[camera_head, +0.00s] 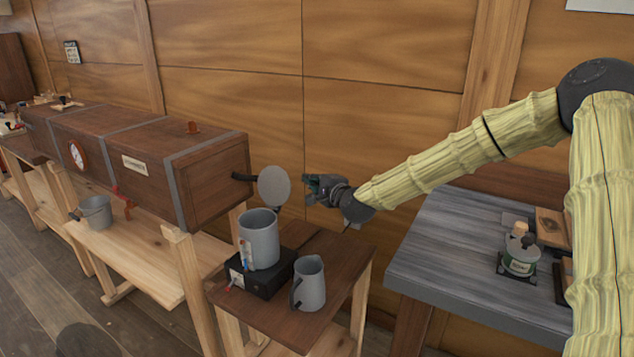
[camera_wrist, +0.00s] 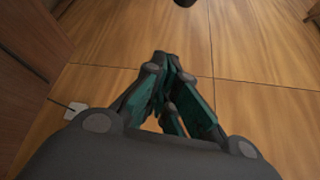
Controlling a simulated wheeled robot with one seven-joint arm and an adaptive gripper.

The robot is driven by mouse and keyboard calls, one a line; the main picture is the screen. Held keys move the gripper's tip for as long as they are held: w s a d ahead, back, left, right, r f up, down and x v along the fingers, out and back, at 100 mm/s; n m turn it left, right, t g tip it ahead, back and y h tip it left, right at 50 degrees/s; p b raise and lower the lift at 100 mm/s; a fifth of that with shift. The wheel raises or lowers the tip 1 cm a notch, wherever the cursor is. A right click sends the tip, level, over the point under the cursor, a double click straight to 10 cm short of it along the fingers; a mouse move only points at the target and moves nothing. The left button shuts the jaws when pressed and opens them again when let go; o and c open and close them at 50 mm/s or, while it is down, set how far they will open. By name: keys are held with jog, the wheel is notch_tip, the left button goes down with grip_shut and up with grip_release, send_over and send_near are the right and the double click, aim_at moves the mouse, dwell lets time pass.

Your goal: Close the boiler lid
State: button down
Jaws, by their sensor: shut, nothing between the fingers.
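The boiler (camera_head: 261,240) is a grey cylinder on a black base, standing on a small brown table. Its round grey lid (camera_head: 274,186) stands open, upright above the rim at the boiler's right side. A dark knob shows low on the lid's right side. My gripper (camera_head: 309,184) is just right of the lid, at about its height, with a small gap seeming to lie between them. The fingers are shut and empty; they also show in the wrist view (camera_wrist: 165,62). A small dark shape (camera_wrist: 185,2) at that view's top edge is too cut off to identify.
A grey jug (camera_head: 309,284) stands right of the boiler on the small table (camera_head: 322,247). A long wooden box (camera_head: 212,178) with a dark pipe end lies to the left. A grey workbench (camera_head: 440,250) holding a labelled tin (camera_head: 519,258) stands to the right. A wooden wall is behind.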

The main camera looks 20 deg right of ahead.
aim_at(278, 185)
jog(key=shift+w+a+r+p, duration=0.1)
jog(key=shift+w+a+p, duration=0.2)
jog(key=shift+a, duration=0.4)
jog(key=shift+w+a+r+p, duration=0.15)
jog(key=shift+w+a+p, duration=0.15)
jog(key=shift+a, duration=0.4)
jog(key=shift+w+a+r+p, duration=0.1)
jog(key=shift+w+a+p, duration=0.2)
jog(key=shift+a, duration=0.4)
jog(key=shift+a+b, duration=0.2)
jog(key=shift+b, duration=0.2)
jog(key=shift+s+r, duration=0.1)
jog(key=shift+r, duration=0.1)
